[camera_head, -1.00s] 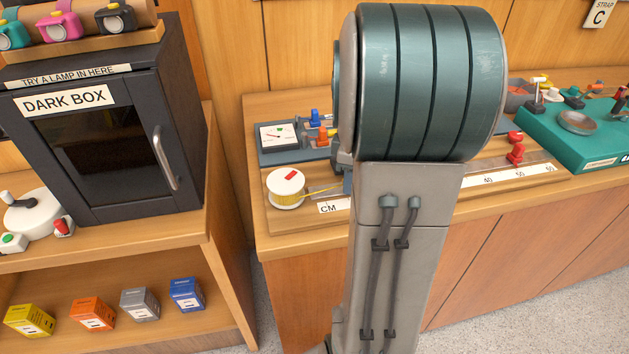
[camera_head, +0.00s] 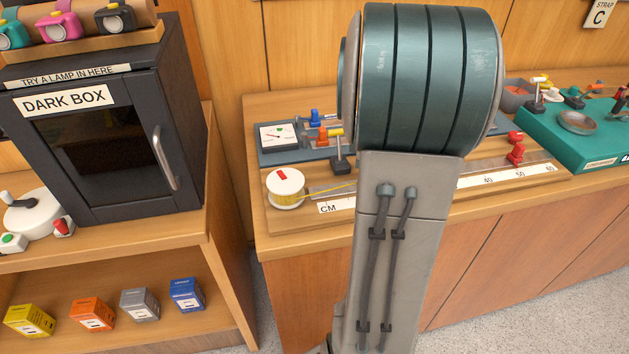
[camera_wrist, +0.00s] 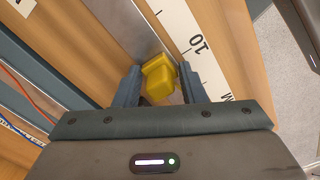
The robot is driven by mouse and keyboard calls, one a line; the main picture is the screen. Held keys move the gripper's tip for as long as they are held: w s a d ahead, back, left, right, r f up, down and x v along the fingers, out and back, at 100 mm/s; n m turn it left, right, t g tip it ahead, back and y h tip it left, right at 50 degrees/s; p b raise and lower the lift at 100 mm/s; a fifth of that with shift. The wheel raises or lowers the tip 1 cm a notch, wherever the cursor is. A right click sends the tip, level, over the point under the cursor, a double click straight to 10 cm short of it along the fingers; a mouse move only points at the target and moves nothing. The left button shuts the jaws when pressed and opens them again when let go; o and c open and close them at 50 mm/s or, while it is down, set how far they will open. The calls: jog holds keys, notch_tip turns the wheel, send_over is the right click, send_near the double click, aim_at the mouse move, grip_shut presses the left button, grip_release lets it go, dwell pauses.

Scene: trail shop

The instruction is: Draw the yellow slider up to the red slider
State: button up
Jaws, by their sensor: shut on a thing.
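The yellow slider (camera_wrist: 159,78) sits on the metal rail in the wrist view, close to the 10 mark of the scale. My gripper (camera_wrist: 160,86) is shut on it, one finger on each side. In the head view my arm hides the gripper and the yellow slider. The red slider (camera_head: 515,154) stands farther right on the rail (camera_head: 490,163), near the 50 mark. A yellow line runs from the white reel (camera_head: 285,188) along the rail and passes behind my arm.
The CM scale strip (camera_head: 484,179) runs along the front of the rail. Behind the rail are a dial panel (camera_head: 277,137) and small levers. A green board (camera_head: 560,140) with a round dish lies to the right. The dark box (camera_head: 110,140) stands at left.

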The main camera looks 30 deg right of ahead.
jog(key=shift+s+d, duration=0.25)
jog(key=shift+d, duration=0.55)
jog(key=shift+s+d, duration=0.2)
jog(key=shift+d, duration=0.6)
jog(key=shift+d, duration=0.1)
jog(key=shift+s+d, duration=0.25)
jog(key=shift+d, duration=0.55)
jog(key=shift+s+d, duration=0.2)
jog(key=shift+d, duration=0.55)
jog(key=shift+s+d, duration=0.25)
jog(key=shift+d, duration=0.55)
jog(key=shift+s+d, duration=0.25)
jog(key=shift+d, duration=0.55)
jog(key=shift+s+d, duration=0.2)
jog(key=shift+d, duration=0.6)
jog(key=shift+s+d, duration=0.25)
jog(key=shift+d, duration=0.65)
jog(key=shift+s+d+p, duration=0.15)
jog(key=shift+s+d, duration=0.1)
jog(key=shift+d, duration=0.5)
jog(key=shift+s+d+p, duration=0.15)
jog(key=shift+s+d, duration=0.05)
jog(key=shift+d, duration=0.6)
jog(key=shift+s+d+p, duration=0.15)
jog(key=shift+s+d, duration=0.1)
jog(key=shift+d, duration=0.5)
jog(key=shift+d, duration=0.1)
